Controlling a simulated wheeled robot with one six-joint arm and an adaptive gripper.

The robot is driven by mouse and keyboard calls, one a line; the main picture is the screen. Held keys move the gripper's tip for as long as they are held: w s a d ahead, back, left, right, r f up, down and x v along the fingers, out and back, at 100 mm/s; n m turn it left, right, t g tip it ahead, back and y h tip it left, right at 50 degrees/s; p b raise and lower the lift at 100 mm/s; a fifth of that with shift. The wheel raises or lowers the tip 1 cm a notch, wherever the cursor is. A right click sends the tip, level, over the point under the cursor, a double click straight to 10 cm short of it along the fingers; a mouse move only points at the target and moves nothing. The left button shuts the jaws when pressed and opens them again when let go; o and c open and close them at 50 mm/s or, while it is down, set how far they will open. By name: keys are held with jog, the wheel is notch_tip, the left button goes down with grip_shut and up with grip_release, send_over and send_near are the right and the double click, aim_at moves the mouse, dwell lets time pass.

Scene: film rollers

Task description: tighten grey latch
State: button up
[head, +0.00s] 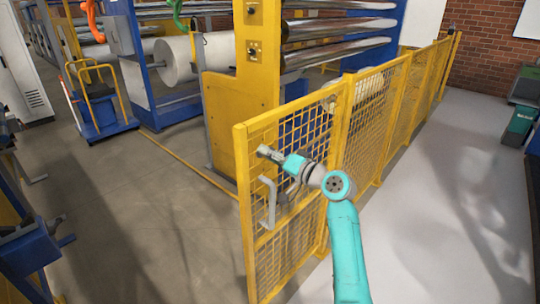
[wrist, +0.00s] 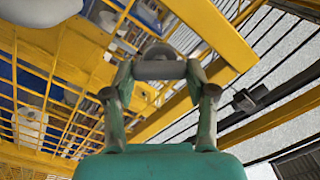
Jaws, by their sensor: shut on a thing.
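My gripper (head: 266,153) is at the top of the yellow mesh gate, reaching left from my teal arm. In the wrist view my gripper (wrist: 158,72) has both fingertips closed on the two ends of a short grey bar, the grey latch (wrist: 158,70). A rounded grey part shows just behind the bar. In the head view the latch is too small to tell apart from the fingertips. A grey bent handle (head: 268,203) is on the gate below my gripper.
The yellow mesh fence (head: 372,110) runs back to the right from the gate. A yellow machine frame (head: 238,100) with shiny rollers (head: 340,30) stands behind it. A blue cart (head: 103,122) stands at left.

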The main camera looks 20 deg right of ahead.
jog(key=m, duration=0.3)
jog(key=shift+m, duration=0.3)
jog(key=shift+d+f+m, duration=0.1)
jog(key=shift+m, duration=1.7)
jog(key=o, duration=1.2)
jog(key=shift+c, duration=0.2)
jog(key=v, duration=1.2)
